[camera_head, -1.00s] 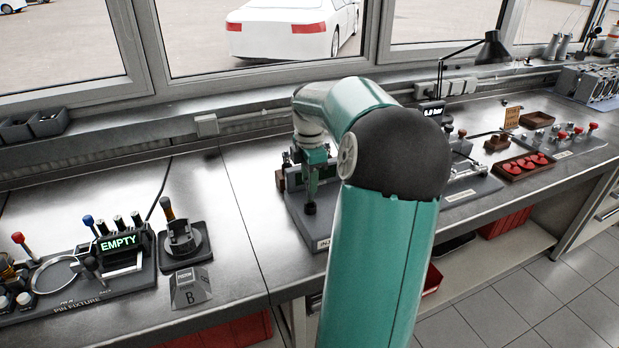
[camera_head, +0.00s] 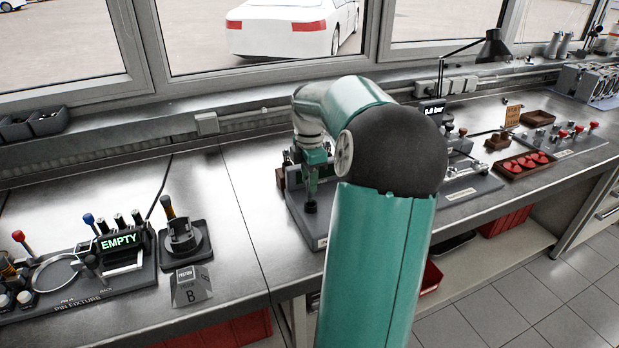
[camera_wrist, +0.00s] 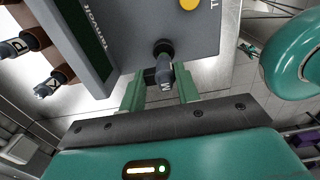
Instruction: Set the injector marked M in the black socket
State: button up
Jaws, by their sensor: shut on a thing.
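The injector marked M (camera_wrist: 166,83) is grey and sits between the two green fingers of my gripper (camera_wrist: 160,76), which is shut on it. Its far end meets the black socket (camera_wrist: 163,48) on the grey fixture (camera_wrist: 210,40) in the wrist view. I cannot tell how deep it is in the socket. In the head view my gripper (camera_head: 313,168) is over the same fixture (camera_head: 292,200), partly hidden by my arm.
Two injectors, one marked D (camera_wrist: 14,47) and one whose letter looks like X (camera_wrist: 45,90), lie in brown holders beside a dark display (camera_wrist: 88,30). A yellow disc (camera_wrist: 189,3) is on the fixture.

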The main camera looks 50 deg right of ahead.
jog(key=shift+f, duration=1.45)
dwell(1.4)
jog(key=o, duration=1.1)
jog(key=shift+c, duration=0.2)
jog(key=shift+r, duration=3.75)
